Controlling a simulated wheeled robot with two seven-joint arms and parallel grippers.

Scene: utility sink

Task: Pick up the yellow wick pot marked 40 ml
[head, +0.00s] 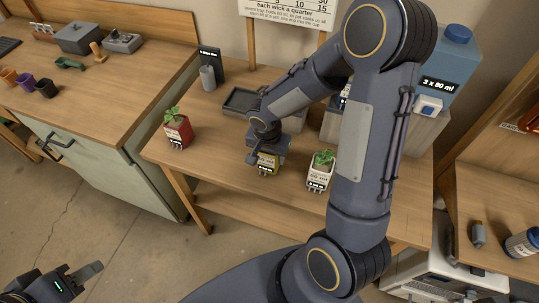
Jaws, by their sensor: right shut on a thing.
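The yellow wick pot (267,164) is on the wooden table in the middle, mostly hidden under my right gripper (266,154). A small dark label shows at its foot, too small to read. My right gripper comes down from above and is shut on this pot. I cannot tell whether the pot touches the table. My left gripper (80,282) is low at the left edge, far from the pots, and only partly in view.
A red pot (179,133) with a plant stands to the left, and a white pot (318,178) with a plant stands close on the right. A dark tray (240,100) lies behind. A blue carton (447,70) stands at the back right.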

